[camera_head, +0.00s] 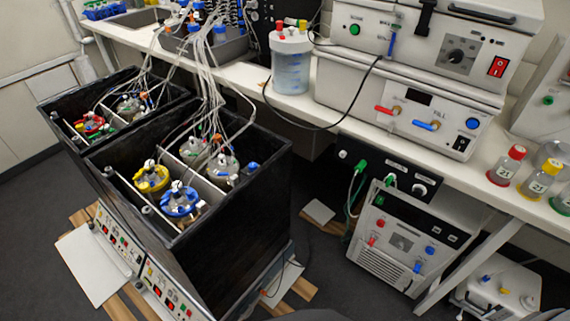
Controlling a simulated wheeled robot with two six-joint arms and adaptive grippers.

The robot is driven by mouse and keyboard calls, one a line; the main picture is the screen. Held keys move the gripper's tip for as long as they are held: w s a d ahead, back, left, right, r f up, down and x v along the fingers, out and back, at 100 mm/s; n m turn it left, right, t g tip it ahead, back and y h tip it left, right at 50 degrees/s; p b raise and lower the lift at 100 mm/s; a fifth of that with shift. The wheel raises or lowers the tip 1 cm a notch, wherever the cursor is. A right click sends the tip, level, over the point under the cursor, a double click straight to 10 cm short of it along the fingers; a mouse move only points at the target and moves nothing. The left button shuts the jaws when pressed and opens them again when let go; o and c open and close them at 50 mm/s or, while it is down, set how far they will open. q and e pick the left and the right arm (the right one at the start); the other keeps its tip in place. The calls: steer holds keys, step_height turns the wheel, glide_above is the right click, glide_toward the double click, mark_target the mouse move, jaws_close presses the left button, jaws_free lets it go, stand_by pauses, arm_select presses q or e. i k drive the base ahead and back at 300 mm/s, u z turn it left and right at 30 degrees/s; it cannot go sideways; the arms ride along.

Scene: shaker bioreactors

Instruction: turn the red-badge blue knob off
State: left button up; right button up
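Neither of my grippers is in view. Several blue controls show, but I cannot make out a red badge on any of them. A blue lever (425,125) sits beside a red lever (387,110) on the bench unit's front. A round blue knob (472,123) is on the same front, at its right. The floor unit (395,240) has blue knobs at its right, one (429,250) above another (418,266), and red knobs at its left. Small blue parts (250,167) also show inside the near black shaker box. Their on or off state is too small to tell.
Two black open shaker boxes (240,215) stand at the left, holding capped vessels, with tubes rising from them. The white bench (455,160) carries instruments, a clear jug (291,62) and bottles (538,180). A black cable hangs over its edge. Some floor is free between box and floor unit.

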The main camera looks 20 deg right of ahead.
mark_target(252, 166)
steer(key=z, duration=0.8)
steer(key=i, duration=0.45)
